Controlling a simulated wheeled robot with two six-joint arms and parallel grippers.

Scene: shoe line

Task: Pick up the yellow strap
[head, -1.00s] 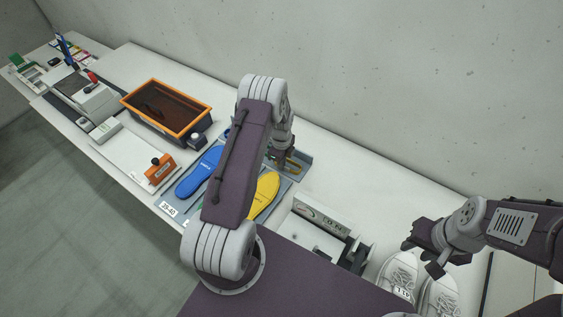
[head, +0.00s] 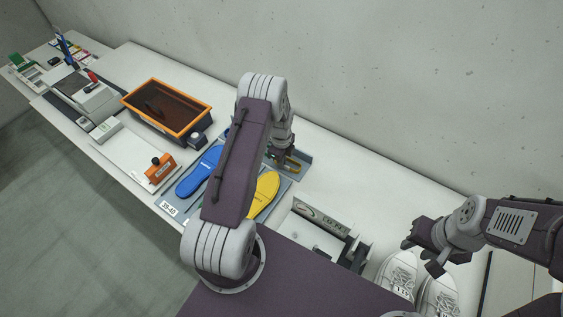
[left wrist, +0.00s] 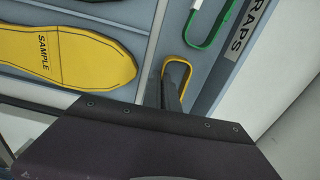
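The yellow strap (left wrist: 178,61) is a narrow loop lying in a grey tray compartment marked with a label ending in "RAPS". In the head view only a bit of it shows (head: 293,166) below my left gripper (head: 284,158). In the left wrist view the fingers of my left gripper (left wrist: 166,90) are down at the strap's left side, close together. I cannot tell whether they pinch it, and my own wrist hides the strap's lower end. My right gripper (head: 426,244) hangs over the white shoes, apart from the strap; its fingers look spread and empty.
A green strap (left wrist: 199,38) lies beside the yellow one. A yellow insole (left wrist: 62,55) and a blue insole (head: 199,172) lie in the tray to the left. An orange-rimmed bin (head: 124,101) stands further left. White shoes (head: 401,272) stand at right. The bench behind is clear.

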